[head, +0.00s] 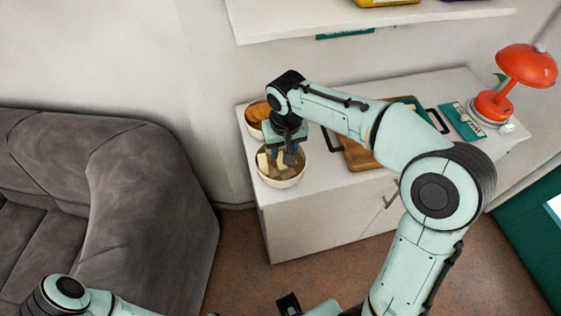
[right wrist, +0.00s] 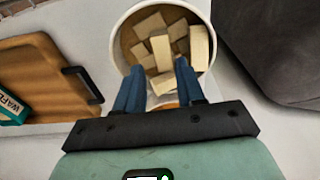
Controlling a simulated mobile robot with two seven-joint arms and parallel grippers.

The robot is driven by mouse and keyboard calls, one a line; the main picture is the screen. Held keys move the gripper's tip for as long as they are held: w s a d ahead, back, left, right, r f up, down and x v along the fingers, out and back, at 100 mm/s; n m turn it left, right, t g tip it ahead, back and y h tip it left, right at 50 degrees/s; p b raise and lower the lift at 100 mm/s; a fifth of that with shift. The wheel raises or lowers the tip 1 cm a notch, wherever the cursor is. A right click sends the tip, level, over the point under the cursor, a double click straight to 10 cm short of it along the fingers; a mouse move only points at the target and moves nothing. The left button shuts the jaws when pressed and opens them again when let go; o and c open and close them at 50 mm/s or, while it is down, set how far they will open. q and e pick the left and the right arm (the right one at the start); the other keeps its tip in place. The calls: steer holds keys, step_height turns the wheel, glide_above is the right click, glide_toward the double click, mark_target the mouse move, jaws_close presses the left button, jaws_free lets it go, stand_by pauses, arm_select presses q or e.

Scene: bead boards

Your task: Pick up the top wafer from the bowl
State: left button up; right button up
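The white bowl (head: 290,182) holds several pale wafers and stands at the left end of the white cabinet. In the right wrist view the bowl (right wrist: 118,55) shows its pile from above. One bright wafer (right wrist: 161,52) lies over others near the middle, and another (right wrist: 199,48) leans by the rim. My right gripper (head: 281,160) points down over the bowl. Its blue fingers (right wrist: 160,80) are apart, with a wafer visible between and below them; no grasp is seen.
A second bowl (head: 248,127) with round orange-brown biscuits stands just behind. A wooden tray (head: 356,153) with dark handles lies to the right. A red lamp (head: 525,66) and a teal packet (head: 461,120) are at the far right. A shelf (head: 290,22) hangs above; a grey sofa (head: 150,200) stands left.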

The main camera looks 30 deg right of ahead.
mark_target(281, 157)
steer(key=f, duration=0.2)
steer(key=w+f, duration=0.1)
steer(key=f, duration=0.2)
steer(key=shift+f, duration=0.25)
jaws_close()
